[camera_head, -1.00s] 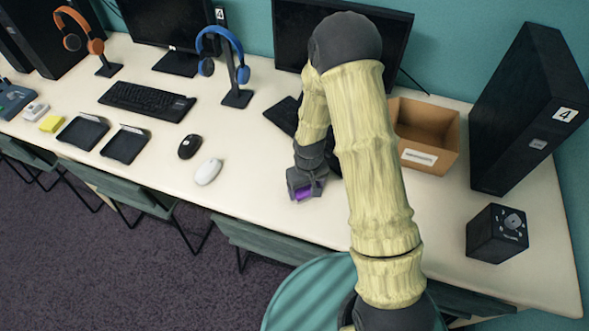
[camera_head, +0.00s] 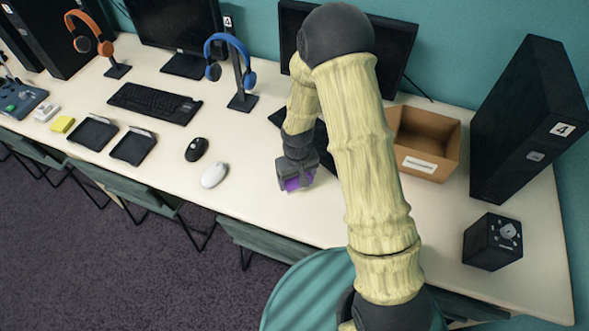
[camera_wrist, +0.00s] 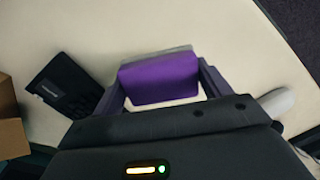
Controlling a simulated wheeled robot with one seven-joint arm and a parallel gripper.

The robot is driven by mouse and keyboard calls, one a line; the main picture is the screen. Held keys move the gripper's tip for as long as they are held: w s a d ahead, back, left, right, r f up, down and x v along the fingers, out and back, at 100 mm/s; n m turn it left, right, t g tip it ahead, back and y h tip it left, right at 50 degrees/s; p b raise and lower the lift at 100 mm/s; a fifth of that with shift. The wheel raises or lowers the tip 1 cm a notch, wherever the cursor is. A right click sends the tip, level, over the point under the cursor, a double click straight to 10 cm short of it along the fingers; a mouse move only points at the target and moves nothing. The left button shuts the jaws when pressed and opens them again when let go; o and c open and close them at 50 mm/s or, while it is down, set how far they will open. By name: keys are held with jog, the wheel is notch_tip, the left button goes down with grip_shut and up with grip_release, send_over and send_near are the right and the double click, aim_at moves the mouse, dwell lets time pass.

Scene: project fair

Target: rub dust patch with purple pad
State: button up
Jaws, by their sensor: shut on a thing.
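The purple pad (camera_wrist: 160,78) is between the two fingers of my gripper (camera_wrist: 160,85), which is shut on it. In the head view my gripper (camera_head: 296,180) is low at the table top, with the purple pad (camera_head: 292,184) showing at its lower end. A thin greyish edge shows along the pad's far side in the wrist view. I cannot tell whether the pad touches the table. I cannot make out the dust patch in either view; the pad, gripper or arm may cover it.
A white mouse (camera_head: 214,174) and a black mouse (camera_head: 196,149) lie left of my gripper. A cardboard box (camera_head: 424,142) stands to the right, behind my arm. A black keyboard (camera_wrist: 62,88) is close by. A black cube (camera_head: 492,242) sits at the right. Bare table (camera_head: 250,205) lies around the gripper.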

jog(key=shift+d+r+p, duration=0.1)
jog(key=shift+r+p, duration=0.2)
jog(key=shift+r, duration=0.4)
jog(key=shift+s+a+r+p, duration=0.1)
jog(key=shift+a+r+p, duration=0.1)
jog(key=shift+r+p, duration=0.35)
